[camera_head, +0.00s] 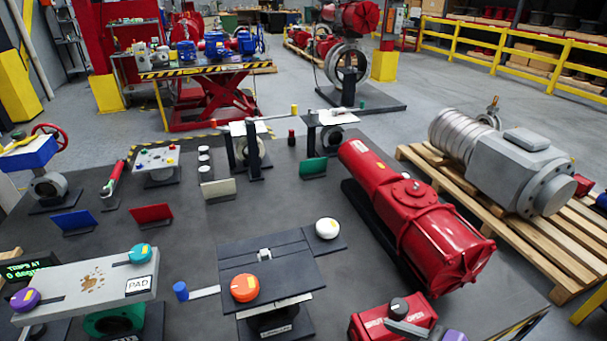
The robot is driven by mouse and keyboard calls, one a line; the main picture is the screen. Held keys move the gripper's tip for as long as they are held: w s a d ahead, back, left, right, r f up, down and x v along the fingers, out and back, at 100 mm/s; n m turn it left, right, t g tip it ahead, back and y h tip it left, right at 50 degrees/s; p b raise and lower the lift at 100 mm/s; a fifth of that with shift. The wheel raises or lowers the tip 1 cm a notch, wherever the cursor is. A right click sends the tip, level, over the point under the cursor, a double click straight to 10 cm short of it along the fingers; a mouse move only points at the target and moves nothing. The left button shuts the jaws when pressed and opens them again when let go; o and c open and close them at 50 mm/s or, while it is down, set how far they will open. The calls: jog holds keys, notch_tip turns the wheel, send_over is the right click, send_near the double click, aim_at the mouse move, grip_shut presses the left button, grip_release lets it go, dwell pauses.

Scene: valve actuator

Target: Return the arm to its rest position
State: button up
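My arm and gripper do not show in the head view, so I cannot see how the arm is posed or whether the gripper is open. The work area in front of me is a dark table or mat (185,236) with valve parts on it. A large red actuator (405,210) lies at its right. A dark plate with an orange knob (245,288) stands in the front middle. A light grey plate (75,288) marked PAD, with a teal knob (140,253) and a purple knob (26,299), is at the front left.
A red box with a black knob (399,305) is at the bottom edge. A white knob (327,228) stands behind the orange one. A grey actuator (510,160) lies on a wooden pallet (560,245) at right. Small coloured cards and stands fill the middle. A yellow railing (500,50) runs behind.

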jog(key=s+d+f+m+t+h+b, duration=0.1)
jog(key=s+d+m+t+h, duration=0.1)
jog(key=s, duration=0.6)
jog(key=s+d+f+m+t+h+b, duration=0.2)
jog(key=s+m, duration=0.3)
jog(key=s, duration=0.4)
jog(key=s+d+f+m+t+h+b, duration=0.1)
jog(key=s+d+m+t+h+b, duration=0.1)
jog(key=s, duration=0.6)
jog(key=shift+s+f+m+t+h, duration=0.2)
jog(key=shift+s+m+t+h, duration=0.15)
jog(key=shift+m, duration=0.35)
